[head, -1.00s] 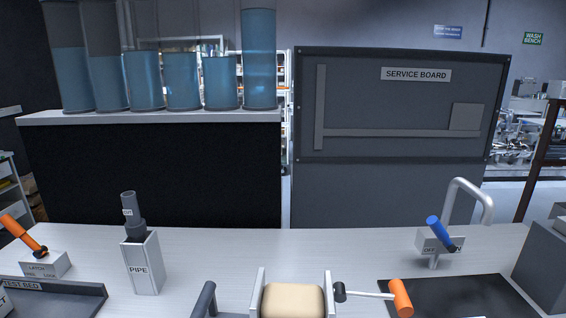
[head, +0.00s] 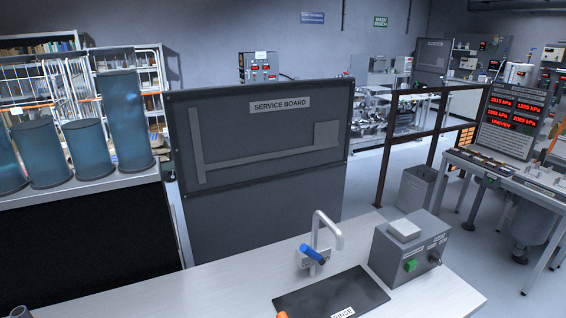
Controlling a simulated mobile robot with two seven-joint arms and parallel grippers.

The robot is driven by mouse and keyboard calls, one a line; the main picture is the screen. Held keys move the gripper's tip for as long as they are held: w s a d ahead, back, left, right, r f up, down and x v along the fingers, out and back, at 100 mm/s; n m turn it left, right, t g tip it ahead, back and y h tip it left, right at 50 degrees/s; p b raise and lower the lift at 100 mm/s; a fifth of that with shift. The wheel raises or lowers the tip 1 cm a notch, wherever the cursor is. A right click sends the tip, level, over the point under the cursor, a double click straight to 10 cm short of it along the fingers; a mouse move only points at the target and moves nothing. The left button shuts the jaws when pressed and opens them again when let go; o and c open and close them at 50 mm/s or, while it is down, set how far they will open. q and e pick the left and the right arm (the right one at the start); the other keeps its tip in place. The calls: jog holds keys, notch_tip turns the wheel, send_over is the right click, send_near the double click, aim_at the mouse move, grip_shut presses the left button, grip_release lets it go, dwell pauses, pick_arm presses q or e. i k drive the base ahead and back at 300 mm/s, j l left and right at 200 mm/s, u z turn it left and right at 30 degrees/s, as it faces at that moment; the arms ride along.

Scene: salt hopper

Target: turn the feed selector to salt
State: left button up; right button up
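I cannot make out a feed selector or a "salt" label in the head view. A grey control box (head: 408,250) sits on the right end of the near bench, with a green button (head: 411,265), a dark knob (head: 434,258) and small labels too small to read. At the far right, a station has a panel with red readouts (head: 513,112), one reading "UNEVEN", above a worktop (head: 510,168) with a row of small items and a grey vessel under it. Neither of my grippers is in view.
The near bench (head: 190,285) carries a tap (head: 336,232) with a blue lever (head: 312,253) and a black rinse mat (head: 330,296). The service board (head: 265,135) stands behind. A grey bin (head: 416,187) and brown railing (head: 430,140) stand beyond. Open floor (head: 450,235) lies between bench and station.

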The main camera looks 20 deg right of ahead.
aim_at(434, 257)
jog(key=z, duration=1.5)
